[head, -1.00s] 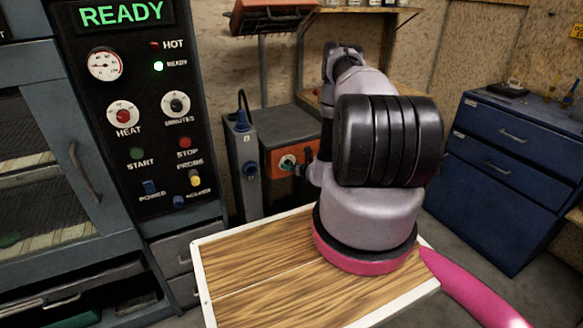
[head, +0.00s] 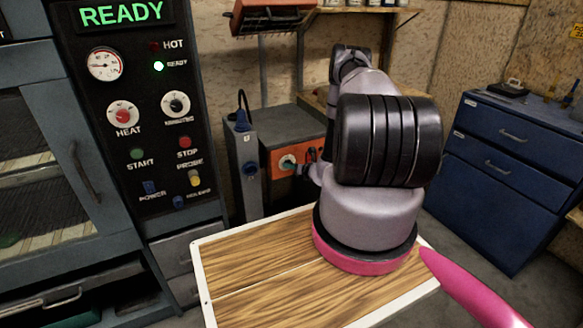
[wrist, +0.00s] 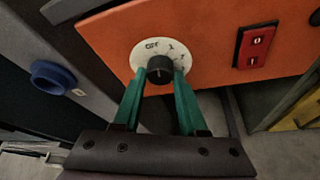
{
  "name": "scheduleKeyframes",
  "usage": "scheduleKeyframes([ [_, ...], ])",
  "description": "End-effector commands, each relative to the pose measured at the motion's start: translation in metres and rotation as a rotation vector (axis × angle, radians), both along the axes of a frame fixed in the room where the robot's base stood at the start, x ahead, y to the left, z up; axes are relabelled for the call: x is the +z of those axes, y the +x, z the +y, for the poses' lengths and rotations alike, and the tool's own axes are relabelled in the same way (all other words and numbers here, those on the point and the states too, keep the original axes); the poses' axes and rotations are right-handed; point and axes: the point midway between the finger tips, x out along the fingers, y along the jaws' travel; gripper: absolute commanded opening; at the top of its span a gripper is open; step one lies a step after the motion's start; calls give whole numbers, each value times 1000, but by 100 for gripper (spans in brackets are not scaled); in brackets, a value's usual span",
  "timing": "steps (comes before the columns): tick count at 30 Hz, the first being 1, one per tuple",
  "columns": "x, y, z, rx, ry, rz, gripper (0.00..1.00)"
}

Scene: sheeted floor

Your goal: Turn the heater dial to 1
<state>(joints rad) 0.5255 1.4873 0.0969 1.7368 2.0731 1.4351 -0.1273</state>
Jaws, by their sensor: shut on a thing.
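The heater dial (wrist: 160,68) is a black knob on a round white plate with dark marks, set in an orange panel (wrist: 110,40). "OFF" reads at the upper left of the plate; the other marks, along the top and right, are too small to read surely. A faint light line shows on the knob, but its setting is unclear. My gripper (wrist: 158,77) has green fingers, one on each side of the knob, and is shut on it. In the head view, the dial plate (head: 287,160) shows small on the orange front, and my arm hides part of the panel.
A red switch (wrist: 257,45) sits right of the dial. A grey unit with a blue knob (wrist: 52,75) stands close on the left. A wood-topped table (head: 255,270) with a white rim lies in front. A blue drawer cabinet (head: 510,170) stands at the right.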

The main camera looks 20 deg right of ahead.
Motion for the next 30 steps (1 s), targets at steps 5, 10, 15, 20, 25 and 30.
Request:
scheduleKeyframes([
  [5,-1,0,-3,-4,143,3,0],
  [10,-1,0,-3,-2,275,8,0],
  [15,-2,0,-3,-3,389,12,0],
  [20,-2,0,-3,-1,464,15,0],
  [25,-2,0,-3,-1,511,17,0],
  [30,-2,0,-4,-1,531,19,0],
])
